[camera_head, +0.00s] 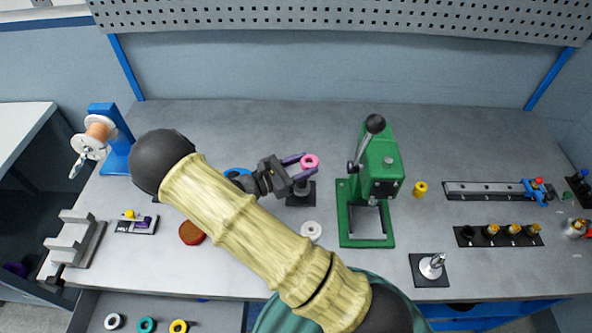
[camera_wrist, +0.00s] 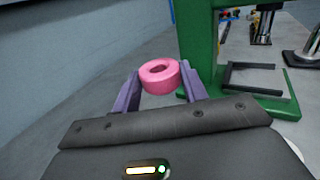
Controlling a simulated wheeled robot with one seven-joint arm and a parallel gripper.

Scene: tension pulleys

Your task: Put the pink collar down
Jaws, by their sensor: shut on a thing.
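The pink collar (camera_head: 310,162) is a thick ring with a hole through its middle. My gripper (camera_head: 301,160) is shut on it, with a purple finger on either side. In the head view the collar appears above or just behind a small dark stand (camera_head: 301,197) on the bench. In the wrist view the collar (camera_wrist: 160,75) sits between the fingertips of my gripper (camera_wrist: 160,88), tilted slightly, with its hole showing. I cannot tell whether the collar touches anything below it.
A green press (camera_head: 378,180) stands close to the right of the collar. A white ring (camera_head: 311,230) lies in front, and a yellow collar (camera_head: 420,188) stands right of the press. A drawer (camera_head: 205,312) with several rings is open at the front left. Bare bench lies behind.

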